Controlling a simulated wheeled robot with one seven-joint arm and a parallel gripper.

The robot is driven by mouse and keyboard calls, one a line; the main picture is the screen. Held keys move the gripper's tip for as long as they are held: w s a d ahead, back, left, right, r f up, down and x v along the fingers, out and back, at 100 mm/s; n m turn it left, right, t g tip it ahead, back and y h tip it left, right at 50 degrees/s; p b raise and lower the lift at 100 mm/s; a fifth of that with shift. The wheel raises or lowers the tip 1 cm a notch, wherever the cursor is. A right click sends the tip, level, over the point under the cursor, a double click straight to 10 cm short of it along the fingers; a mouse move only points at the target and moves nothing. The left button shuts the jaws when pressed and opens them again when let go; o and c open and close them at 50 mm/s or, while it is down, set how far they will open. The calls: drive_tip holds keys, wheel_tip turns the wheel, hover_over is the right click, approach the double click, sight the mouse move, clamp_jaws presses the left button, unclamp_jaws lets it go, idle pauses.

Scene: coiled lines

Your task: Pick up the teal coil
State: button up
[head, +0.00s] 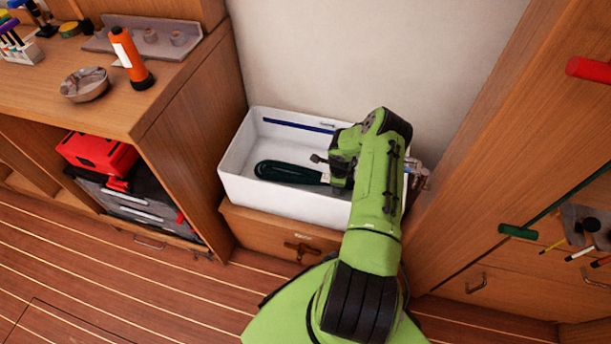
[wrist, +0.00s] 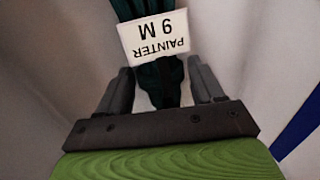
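The teal coil (head: 288,173) is a long, dark green-teal bundle lying in a white bin (head: 232,186). In the wrist view, the coil (wrist: 158,84) runs up from between my fingers, with a white tag (wrist: 153,36) around it reading "PAINTER 9 M" upside down. My gripper (wrist: 160,70) is open, with one finger on each side of the coil's near end and small gaps beside it. In the head view, my gripper (head: 335,168) is at the coil's right end, and my arm hides part of that end.
A blue strip (head: 298,126) lies along the bin's back side; it also shows in the wrist view (wrist: 302,125). The bin stands on a wooden drawer unit (head: 270,230), between a wooden shelf (head: 185,140) and a wooden cabinet (head: 480,190). A wall is behind.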

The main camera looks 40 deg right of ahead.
drive_tip(key=c, duration=1.1)
wheel_tip(320, 180, up, 10)
drive_tip(key=p, duration=0.4)
